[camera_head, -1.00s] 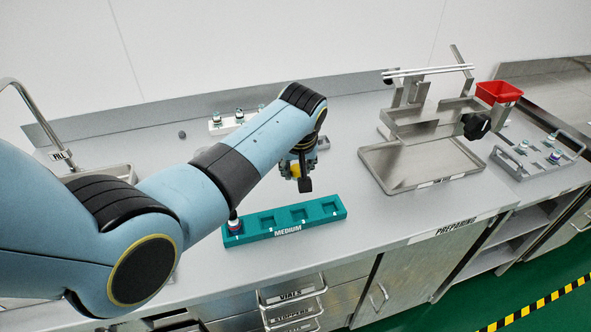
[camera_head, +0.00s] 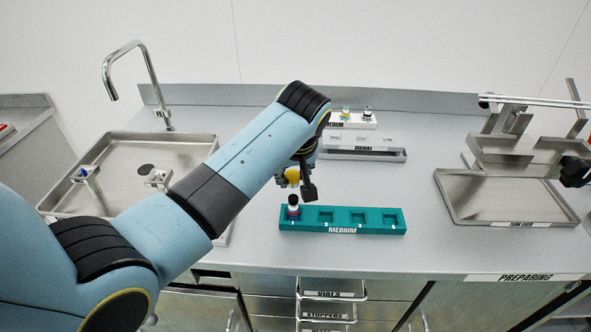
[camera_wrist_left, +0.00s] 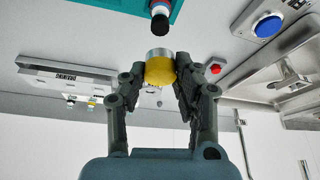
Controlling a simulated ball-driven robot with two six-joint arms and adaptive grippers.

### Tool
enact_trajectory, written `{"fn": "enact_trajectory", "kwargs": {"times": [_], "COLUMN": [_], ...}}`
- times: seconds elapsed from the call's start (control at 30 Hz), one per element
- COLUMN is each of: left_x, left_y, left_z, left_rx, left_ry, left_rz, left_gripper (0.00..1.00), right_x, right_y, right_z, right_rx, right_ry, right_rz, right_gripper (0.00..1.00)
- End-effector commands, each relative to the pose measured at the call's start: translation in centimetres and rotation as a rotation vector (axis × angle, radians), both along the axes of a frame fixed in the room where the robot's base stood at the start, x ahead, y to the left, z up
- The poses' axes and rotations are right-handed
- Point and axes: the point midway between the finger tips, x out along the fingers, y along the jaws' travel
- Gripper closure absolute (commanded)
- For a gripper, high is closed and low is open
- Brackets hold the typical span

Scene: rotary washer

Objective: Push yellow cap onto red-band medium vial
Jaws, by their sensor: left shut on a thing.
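The yellow cap (camera_head: 292,174), which has a silvery rim in the left wrist view (camera_wrist_left: 160,69), is between the fingers of my left gripper (camera_head: 299,181). The gripper is shut on it and holds it in the air above the worktop. The vial (camera_head: 293,208) stands upright in the leftmost slot of the teal MEDIUM rack (camera_head: 340,230). Its black stopper and a bit of red below show in the left wrist view (camera_wrist_left: 158,22). The cap is apart from the vial, behind it in the head view. My right gripper is not in view.
The rack's other slots look empty. A sink (camera_head: 115,144) with a tall faucet (camera_head: 148,85) lies to the left. A white rack (camera_head: 352,121) with small vials stands at the back. A metal stand and tray (camera_head: 500,199) are at the right. Bare worktop surrounds the teal rack.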

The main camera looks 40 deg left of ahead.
Motion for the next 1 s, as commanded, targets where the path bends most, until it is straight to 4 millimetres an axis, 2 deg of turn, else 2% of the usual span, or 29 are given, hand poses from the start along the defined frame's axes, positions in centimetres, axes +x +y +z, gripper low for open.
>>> {"fn": "enact_trajectory", "kwargs": {"times": [0.1,0.33,0.5,0.77,1.0], "left_x": [0.0,0.0,0.0,0.0,0.0], "left_y": [0.0,0.0,0.0,0.0,0.0], "left_z": [-1.0,-2.8,-4.0,-5.6,-5.8], "left_rx": [-0.001,-0.001,0.0,0.0,0.0], "left_ry": [-0.001,-0.001,0.001,0.001,0.0], "left_rz": [0.0,0.0,-0.001,-0.001,-0.001], "left_gripper": [0.83,0.83,0.83,0.83,0.83], "right_x": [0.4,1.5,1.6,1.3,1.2], "right_y": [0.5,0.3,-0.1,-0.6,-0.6], "right_z": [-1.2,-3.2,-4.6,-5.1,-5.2], "right_rx": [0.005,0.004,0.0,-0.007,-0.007], "right_ry": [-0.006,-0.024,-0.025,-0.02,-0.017], "right_rz": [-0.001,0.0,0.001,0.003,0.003], "right_gripper": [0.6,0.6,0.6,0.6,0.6]}}
